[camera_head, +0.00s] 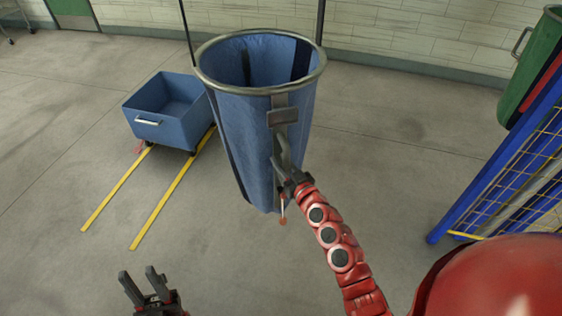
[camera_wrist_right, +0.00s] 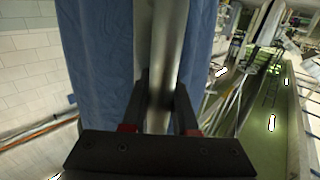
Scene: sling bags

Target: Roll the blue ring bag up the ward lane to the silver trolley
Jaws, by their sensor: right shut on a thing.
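The blue ring bag (camera_head: 236,135) stands upright in the middle of the head view, a tall blue cloth bag hung from a round metal ring with its mouth open upward. My right gripper (camera_head: 283,160) is at the bag's near side, shut on its upright metal bar. In the right wrist view the bar (camera_wrist_right: 168,60) runs between the two fingers (camera_wrist_right: 160,105), with blue cloth behind it. My left gripper (camera_head: 143,284) is low at the left, its fingers apart and empty, away from the bag. I cannot make out a silver trolley for certain.
A blue wheeled tub (camera_head: 165,108) stands left of the bag, by two yellow floor lines (camera_head: 160,200). A blue-framed mesh rack (camera_head: 500,170) and a green bin (camera_head: 533,65) are at the right. A tiled wall (camera_head: 420,35) closes the back. Floor between bag and rack is clear.

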